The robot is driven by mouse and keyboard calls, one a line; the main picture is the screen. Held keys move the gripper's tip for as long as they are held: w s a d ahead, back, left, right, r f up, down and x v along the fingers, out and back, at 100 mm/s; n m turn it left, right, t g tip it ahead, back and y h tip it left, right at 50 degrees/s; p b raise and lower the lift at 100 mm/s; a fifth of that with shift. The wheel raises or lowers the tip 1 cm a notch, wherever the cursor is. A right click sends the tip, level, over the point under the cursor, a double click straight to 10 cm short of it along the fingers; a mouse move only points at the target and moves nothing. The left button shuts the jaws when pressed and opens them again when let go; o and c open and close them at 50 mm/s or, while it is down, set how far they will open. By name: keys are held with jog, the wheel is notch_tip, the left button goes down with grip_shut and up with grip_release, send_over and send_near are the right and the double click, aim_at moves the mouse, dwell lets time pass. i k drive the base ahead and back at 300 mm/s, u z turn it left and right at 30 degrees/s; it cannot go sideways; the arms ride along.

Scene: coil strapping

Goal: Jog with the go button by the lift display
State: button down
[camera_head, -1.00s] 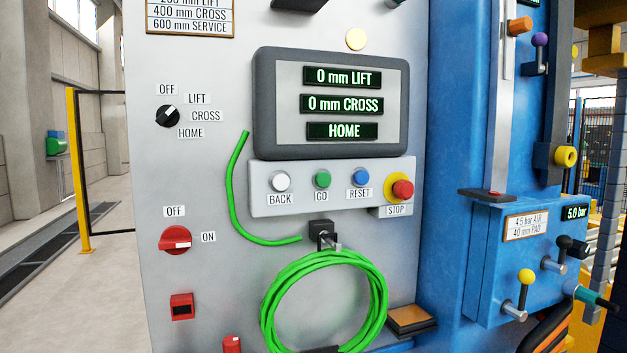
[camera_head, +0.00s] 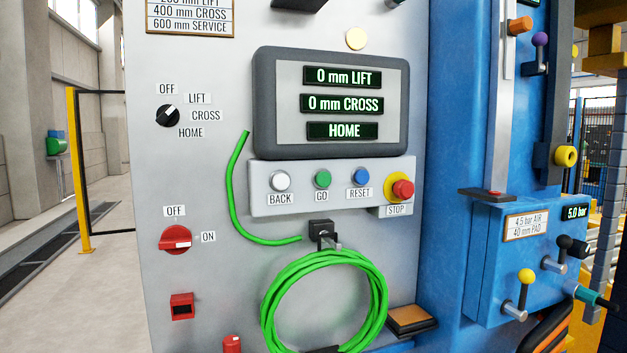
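The green go button (camera_head: 322,179) sits on a pale button strip (camera_head: 300,202) under the dark-framed display panel (camera_head: 262,100). Its label reads GO. The white BACK button (camera_head: 280,181) is to its left, and the blue RESET button (camera_head: 360,177) is to its right. The lift display (camera_head: 342,77) reads 0 mm LIFT. Below it are 0 mm CROSS (camera_head: 342,104) and HOME (camera_head: 342,130). The selector knob (camera_head: 167,116) has positions OFF, LIFT, CROSS and HOME; its white mark points to the upper right. My gripper is not in view.
A red STOP button (camera_head: 403,189) on yellow is right of RESET. A coiled green hose (camera_head: 275,300) hangs from a hook below the buttons, and its loose end curves up left of the strip. A red OFF/ON switch (camera_head: 174,240) is lower left. Blue machinery (camera_head: 445,140) stands right.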

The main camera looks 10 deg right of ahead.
aim_at(323, 179)
jog(key=z, duration=2.15)
jog(key=k, duration=1.05)
jog(key=u, duration=1.85)
jog(key=i, duration=0.5)
